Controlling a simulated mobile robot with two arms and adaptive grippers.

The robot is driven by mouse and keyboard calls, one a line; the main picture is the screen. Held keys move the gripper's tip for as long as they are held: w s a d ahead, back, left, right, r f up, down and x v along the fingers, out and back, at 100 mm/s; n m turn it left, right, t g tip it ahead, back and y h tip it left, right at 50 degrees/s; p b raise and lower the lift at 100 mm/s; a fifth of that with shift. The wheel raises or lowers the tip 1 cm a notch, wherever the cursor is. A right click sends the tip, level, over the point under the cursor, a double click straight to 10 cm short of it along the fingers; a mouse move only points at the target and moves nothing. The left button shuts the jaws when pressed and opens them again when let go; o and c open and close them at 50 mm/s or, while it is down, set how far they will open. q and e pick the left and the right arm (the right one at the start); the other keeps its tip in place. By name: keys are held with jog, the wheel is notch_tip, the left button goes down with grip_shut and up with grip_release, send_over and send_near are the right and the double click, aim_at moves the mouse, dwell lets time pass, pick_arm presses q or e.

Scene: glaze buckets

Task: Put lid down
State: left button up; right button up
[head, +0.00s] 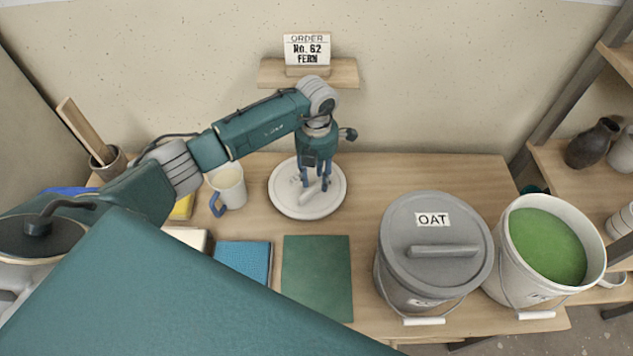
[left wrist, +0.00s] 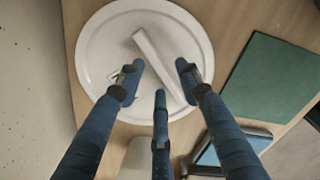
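A round white lid (head: 290,204) with a bar handle lies flat on the table, left of the buckets. It also shows in the left wrist view (left wrist: 98,50), where its handle (left wrist: 160,60) runs between my fingers; lettering on it is partly hidden. My left gripper (head: 318,184) points down over the lid, its fingers spread open; I cannot tell whether a finger touches the handle. It also shows in the left wrist view (left wrist: 157,78). An open white bucket (head: 512,275) of green glaze (head: 546,246) stands at the right. My right gripper is not in view.
A grey bucket (head: 405,288) with an OAT lid (head: 433,228) stands left of the open bucket. A green mat (head: 317,278), blue book (head: 243,262) and mug (head: 228,184) lie near the lid. An order card (head: 307,49) reads No. 62 Fern. The table behind the buckets is clear.

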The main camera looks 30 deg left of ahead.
aim_at(316, 184)
pick_arm(q)
notch_tip(316, 184, up, 10)
jog(key=b, duration=0.1)
jog(key=shift+f, duration=0.2)
dwell(0.4)
